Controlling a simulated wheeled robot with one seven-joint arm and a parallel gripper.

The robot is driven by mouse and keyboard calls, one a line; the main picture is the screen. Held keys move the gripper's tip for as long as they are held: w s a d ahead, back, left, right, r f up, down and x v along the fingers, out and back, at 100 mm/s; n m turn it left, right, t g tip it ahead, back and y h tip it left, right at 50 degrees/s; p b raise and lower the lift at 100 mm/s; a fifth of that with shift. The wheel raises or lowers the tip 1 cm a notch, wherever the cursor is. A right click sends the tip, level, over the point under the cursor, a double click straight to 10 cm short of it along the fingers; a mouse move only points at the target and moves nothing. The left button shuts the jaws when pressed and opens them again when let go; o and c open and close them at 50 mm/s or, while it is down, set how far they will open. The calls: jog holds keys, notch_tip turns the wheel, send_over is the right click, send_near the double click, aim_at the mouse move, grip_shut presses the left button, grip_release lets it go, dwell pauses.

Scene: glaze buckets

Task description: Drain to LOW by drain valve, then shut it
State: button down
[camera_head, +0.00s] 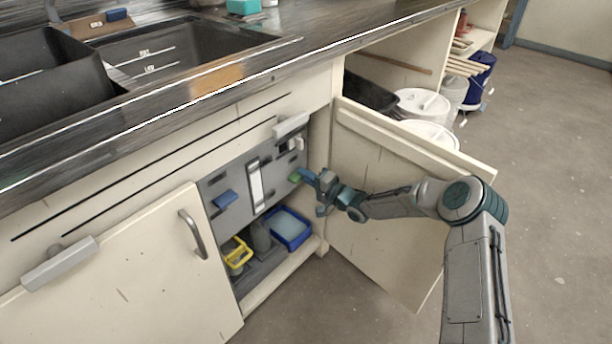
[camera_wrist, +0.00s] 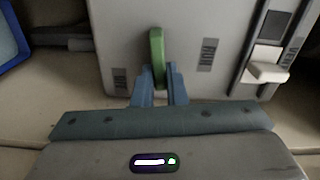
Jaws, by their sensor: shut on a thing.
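A green lever (camera_head: 295,178) sits on the right part of the grey valve panel (camera_head: 233,217) inside the open cabinet. My gripper (camera_head: 305,174) reaches it from the right. In the wrist view the blue fingers (camera_wrist: 158,88) are shut on the lower end of the green lever (camera_wrist: 157,50), which points straight down there. A blue lever (camera_head: 224,199) is on the panel's left. The dark sink basin (camera_head: 190,45) above has two white level marks, the lower one reading LOW (camera_head: 151,69). I cannot tell the liquid level in it.
A white slider (camera_wrist: 268,65) is beside the green lever in the wrist view. The open cabinet door (camera_head: 385,200) stands close behind my arm. A blue tub (camera_head: 291,228) and a yellow caddy (camera_head: 236,255) are below the panel. White buckets (camera_head: 422,104) stand beyond the door.

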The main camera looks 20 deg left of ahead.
jog(key=shift+f+m, duration=0.15)
jog(key=shift+m, duration=0.75)
jog(key=c, duration=1.5)
grip_release()
jog(key=shift+o, duration=0.2)
